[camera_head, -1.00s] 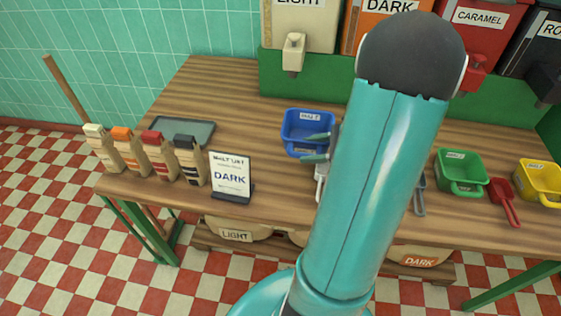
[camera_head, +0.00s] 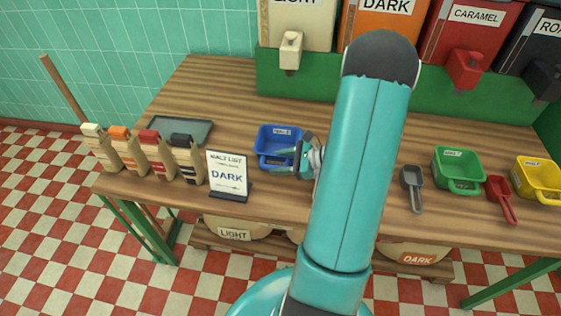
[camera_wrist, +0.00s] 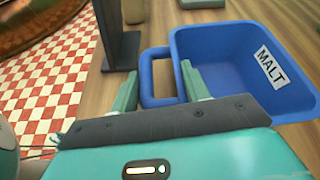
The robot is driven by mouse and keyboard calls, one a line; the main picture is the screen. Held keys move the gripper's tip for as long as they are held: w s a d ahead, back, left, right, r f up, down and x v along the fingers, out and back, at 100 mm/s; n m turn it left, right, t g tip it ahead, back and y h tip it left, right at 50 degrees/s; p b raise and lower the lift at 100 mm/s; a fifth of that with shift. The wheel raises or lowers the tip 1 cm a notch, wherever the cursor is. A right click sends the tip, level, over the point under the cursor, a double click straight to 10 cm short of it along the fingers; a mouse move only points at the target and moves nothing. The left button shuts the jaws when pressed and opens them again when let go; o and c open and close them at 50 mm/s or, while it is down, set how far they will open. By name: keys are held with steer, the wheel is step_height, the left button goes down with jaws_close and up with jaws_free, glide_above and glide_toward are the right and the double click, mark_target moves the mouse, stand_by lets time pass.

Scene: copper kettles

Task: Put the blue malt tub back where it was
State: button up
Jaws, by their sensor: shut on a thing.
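The blue malt tub (camera_head: 270,134) is over the left-middle of the wooden table, with an open top and a white MALT label. In the wrist view the tub (camera_wrist: 215,55) is at the upper right, looks upright and shows its empty inside. My gripper (camera_head: 287,161) is at the tub's near right side. In the wrist view my gripper (camera_wrist: 160,90) has its two fingers on either side of the tub's blue handle loop, shut on it. I cannot tell whether the tub's base touches the table.
A DARK sign (camera_head: 227,174) stands close left of the tub, with several small bags (camera_head: 145,155) and a grey tray (camera_head: 184,130) beyond. Right of my arm are a dark scoop (camera_head: 412,187), green tub (camera_head: 458,163), red scoop (camera_head: 502,198) and yellow tub (camera_head: 540,178). Dispensers (camera_head: 380,25) line the back.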

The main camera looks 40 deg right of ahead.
steer(key=shift+f, duration=0.15)
steer(key=o, duration=1.4)
